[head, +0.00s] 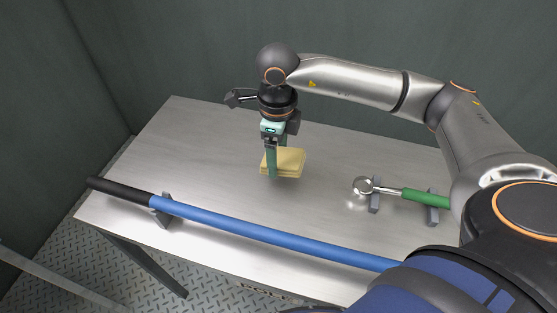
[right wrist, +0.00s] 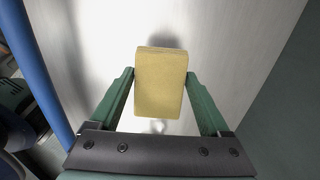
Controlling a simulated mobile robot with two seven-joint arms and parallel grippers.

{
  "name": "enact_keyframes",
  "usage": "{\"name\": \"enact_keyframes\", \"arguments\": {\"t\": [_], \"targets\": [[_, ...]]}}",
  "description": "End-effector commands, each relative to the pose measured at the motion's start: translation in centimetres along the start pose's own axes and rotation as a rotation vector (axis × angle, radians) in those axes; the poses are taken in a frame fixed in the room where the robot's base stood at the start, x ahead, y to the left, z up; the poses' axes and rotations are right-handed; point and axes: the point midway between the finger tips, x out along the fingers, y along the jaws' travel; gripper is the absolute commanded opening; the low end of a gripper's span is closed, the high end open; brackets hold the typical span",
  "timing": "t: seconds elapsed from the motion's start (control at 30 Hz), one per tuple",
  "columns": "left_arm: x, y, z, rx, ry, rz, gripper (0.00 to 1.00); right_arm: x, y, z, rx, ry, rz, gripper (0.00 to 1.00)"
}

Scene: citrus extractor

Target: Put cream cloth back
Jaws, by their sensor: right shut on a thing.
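The cream cloth (head: 290,163) is a folded, yellowish block in the middle of the metal table. It also shows in the right wrist view (right wrist: 160,85), between the two green fingers. My right gripper (head: 272,170) points down and is shut on the cloth, one finger along its near left side. In the right wrist view, the gripper's fingertips (right wrist: 160,78) touch both sides of the cloth. I cannot tell for certain whether the cloth rests on the table or is slightly above it. My left gripper is not in view.
A blue bar with a black end (head: 250,232) lies along the table's front on a grey holder (head: 162,208). A green-handled tool with a round metal head (head: 363,186) rests on grey holders at right. The table's (head: 190,140) back left is clear. Dark walls stand behind.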

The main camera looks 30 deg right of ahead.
Motion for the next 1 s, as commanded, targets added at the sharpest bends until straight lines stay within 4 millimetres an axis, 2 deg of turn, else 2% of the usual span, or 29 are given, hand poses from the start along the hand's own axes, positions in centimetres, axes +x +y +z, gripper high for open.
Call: {"name": "enact_keyframes", "arguments": {"t": [0.23, 0.43, 0.73, 0.77, 0.93, 1.0], "targets": [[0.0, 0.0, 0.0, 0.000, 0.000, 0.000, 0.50, 1.5, -1.2, 0.1, 0.002, 0.002, 0.000, 0.00], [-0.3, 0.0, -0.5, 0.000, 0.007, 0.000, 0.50, 4.0, -1.2, 0.1, 0.000, 0.001, 0.002, 0.00], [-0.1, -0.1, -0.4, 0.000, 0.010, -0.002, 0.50, 4.4, -1.2, 0.2, -0.001, -0.001, 0.001, 0.00], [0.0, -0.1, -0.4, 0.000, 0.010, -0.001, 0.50, 4.4, -1.2, 0.2, -0.001, -0.001, 0.000, 0.81], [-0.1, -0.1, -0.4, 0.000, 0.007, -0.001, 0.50, 4.3, -1.2, 0.2, -0.001, -0.001, 0.001, 1.00], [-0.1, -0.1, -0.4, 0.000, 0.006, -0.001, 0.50, 4.3, -1.2, 0.2, -0.001, -0.001, 0.001, 1.00]]}}
